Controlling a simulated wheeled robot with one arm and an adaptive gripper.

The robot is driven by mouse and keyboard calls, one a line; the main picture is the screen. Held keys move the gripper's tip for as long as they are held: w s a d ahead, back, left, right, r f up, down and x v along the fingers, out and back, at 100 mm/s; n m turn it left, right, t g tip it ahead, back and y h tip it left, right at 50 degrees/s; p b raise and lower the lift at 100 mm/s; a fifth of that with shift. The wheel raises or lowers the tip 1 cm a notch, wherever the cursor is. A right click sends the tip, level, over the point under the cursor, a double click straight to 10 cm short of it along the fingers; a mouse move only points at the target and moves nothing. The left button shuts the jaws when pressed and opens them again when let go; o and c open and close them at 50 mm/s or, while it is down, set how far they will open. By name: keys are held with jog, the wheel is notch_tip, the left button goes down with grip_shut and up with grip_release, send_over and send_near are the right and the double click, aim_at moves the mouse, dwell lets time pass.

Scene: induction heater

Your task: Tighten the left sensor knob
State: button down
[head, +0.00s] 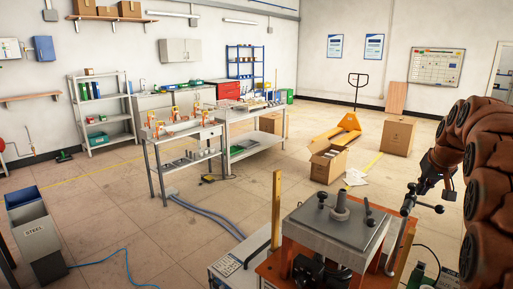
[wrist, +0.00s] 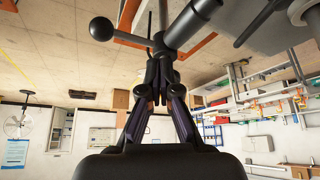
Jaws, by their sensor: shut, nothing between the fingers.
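The heater's grey top plate (head: 318,228) bears two dark upright pieces, one at the left (head: 322,200) and one at the right (head: 367,207). I cannot tell which part is the left sensor knob. A crank-like bar with black ball ends (head: 438,208) stands at the heater's right side. My gripper (head: 418,192) is beside this bar in the head view. In the wrist view, my gripper (wrist: 161,62) is shut and empty, its tips close to a dark bar with a black ball (wrist: 102,28) and a thick dark cylinder (wrist: 192,22). Contact is unclear.
A grey ring-shaped post (head: 340,205) stands on the plate. A yellow upright post (head: 276,210) is at the heater's left. An open cardboard box (head: 328,162) and a yellow pallet jack (head: 347,130) are behind. The floor left of the heater has hoses.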

jog(key=shift+w+a+f+b, duration=0.1)
jog(key=shift+a+b, duration=0.2)
jog(key=shift+b, duration=0.4)
jog(key=shift+w+a+b, duration=0.1)
jog(key=shift+a+b, duration=0.25)
jog(key=shift+b, duration=0.2)
jog(key=shift+a, duration=0.1)
dwell(0.6)
jog(key=shift+s+b, duration=0.35)
notch_tip(320, 180, up, 6)
jog(key=p, duration=0.3)
